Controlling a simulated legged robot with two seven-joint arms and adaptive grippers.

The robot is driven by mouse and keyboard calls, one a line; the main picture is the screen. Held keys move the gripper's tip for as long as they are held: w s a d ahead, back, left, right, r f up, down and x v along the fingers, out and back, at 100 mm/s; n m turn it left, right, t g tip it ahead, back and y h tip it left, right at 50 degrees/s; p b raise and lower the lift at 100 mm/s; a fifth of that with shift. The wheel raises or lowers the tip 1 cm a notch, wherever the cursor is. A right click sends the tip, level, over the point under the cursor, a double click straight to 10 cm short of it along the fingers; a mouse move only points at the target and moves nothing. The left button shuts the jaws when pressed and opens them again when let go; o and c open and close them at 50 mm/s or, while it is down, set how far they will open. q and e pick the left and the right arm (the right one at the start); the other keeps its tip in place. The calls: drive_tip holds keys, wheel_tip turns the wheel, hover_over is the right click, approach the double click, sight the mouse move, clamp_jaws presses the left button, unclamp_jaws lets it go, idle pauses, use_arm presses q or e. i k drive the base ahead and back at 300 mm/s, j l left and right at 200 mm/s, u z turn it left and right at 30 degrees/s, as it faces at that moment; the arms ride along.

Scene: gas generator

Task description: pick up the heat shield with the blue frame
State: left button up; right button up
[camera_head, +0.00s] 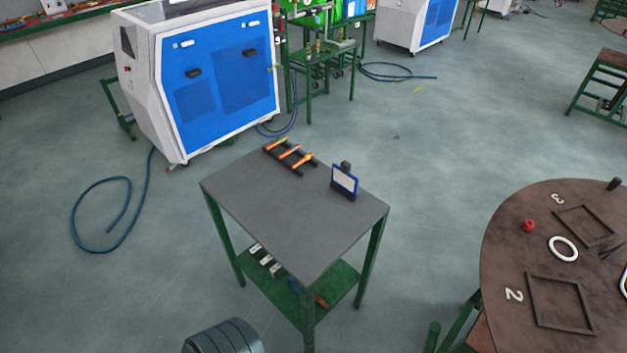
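The heat shield with the blue frame (345,180) stands upright, leaning slightly, near the right corner of the grey-topped table (290,225). It has a pale panel inside the blue border, and a dark block or knob shows behind its top edge. What supports it at the bottom is too small to tell. Neither my left nor my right gripper is in view, and nothing touches the shield.
A black rack with orange-tipped tools (290,155) lies on the table's far edge. The lower green shelf (325,283) holds small items. A round brown table (530,240) with frames and a white ring stands at right. A blue hose (100,250) lies at left.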

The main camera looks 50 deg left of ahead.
sight(341, 175)
drive_tip(key=u, duration=1.4)
drive_tip(key=z, duration=2)
drive_tip(key=u, duration=2)
drive_tip(key=i+j, duration=0.1)
drive_tip(key=j, duration=0.2)
drive_tip(key=i+j, duration=0.15)
drive_tip(key=j, duration=0.2)
drive_tip(key=i+j, duration=0.1)
drive_tip(key=j, duration=0.2)
drive_tip(key=i+j+z, duration=0.1)
drive_tip(key=j+z, duration=0.25)
drive_tip(key=i+j+z, duration=0.1)
drive_tip(key=j+z, duration=0.6)
